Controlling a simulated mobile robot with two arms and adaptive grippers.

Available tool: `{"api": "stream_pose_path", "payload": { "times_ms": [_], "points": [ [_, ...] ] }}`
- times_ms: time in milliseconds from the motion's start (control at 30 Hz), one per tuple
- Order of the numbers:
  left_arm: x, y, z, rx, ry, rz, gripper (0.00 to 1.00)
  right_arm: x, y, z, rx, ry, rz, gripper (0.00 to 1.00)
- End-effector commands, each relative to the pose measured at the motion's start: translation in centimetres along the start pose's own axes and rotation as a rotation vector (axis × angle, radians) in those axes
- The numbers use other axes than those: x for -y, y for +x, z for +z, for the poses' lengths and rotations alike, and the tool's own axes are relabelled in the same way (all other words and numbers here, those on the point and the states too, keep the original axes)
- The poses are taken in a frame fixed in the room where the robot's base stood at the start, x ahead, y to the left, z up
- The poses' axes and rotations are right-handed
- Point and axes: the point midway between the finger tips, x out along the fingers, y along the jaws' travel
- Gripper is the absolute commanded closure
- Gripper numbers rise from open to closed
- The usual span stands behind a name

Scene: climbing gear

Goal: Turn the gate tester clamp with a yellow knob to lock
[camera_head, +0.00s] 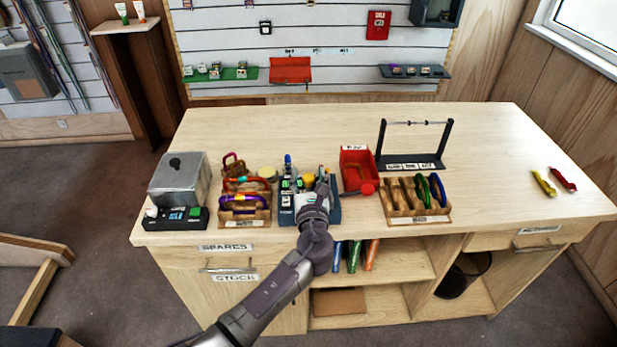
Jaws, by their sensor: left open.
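The gate tester (286,213) is a dark blue device near the front edge of the workbench, left of centre. Its yellow knob (308,180) shows just left of my gripper's fingers. My left gripper (324,177) is over the right part of the tester, with its fingers open and pointing away from me. The gripper and wrist hide much of the tester's right side and the clamp. Whether a finger touches the knob or the clamp I cannot tell. My right gripper is not in view.
A wooden tray of coloured carabiners (246,218) stands close left of the tester. A red bin (357,157) stands close right. Farther right are another wooden tray (418,217) and a black frame (448,140). The bench's right part (500,185) is mostly clear.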

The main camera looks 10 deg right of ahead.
Motion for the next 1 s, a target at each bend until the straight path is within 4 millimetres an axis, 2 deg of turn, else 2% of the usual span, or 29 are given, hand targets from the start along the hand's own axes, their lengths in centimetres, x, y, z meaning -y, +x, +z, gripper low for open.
{"api": "stream_pose_path", "payload": {
  "times_ms": [133,233,500,700,833,1000],
  "points": [
    [0.0,-0.7,-0.1,0.0,-0.001,-0.001,0.46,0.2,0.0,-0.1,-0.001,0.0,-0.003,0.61],
    [0.0,-2.0,-0.1,-0.001,-0.002,-0.001,0.46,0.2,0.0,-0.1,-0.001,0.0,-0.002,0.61],
    [0.0,-7.8,-0.2,-0.003,-0.002,-0.001,0.46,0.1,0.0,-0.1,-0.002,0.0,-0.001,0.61],
    [0.0,-10.9,-0.1,-0.001,-0.001,0.0,0.46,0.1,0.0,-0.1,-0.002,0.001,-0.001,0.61],
    [0.0,-11.8,0.0,-0.001,0.0,-0.001,0.46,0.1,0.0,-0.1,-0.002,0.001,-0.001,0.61],
    [0.0,-12.0,0.0,0.0,0.001,0.0,0.46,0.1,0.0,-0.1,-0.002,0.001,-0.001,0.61]
  ]
}}
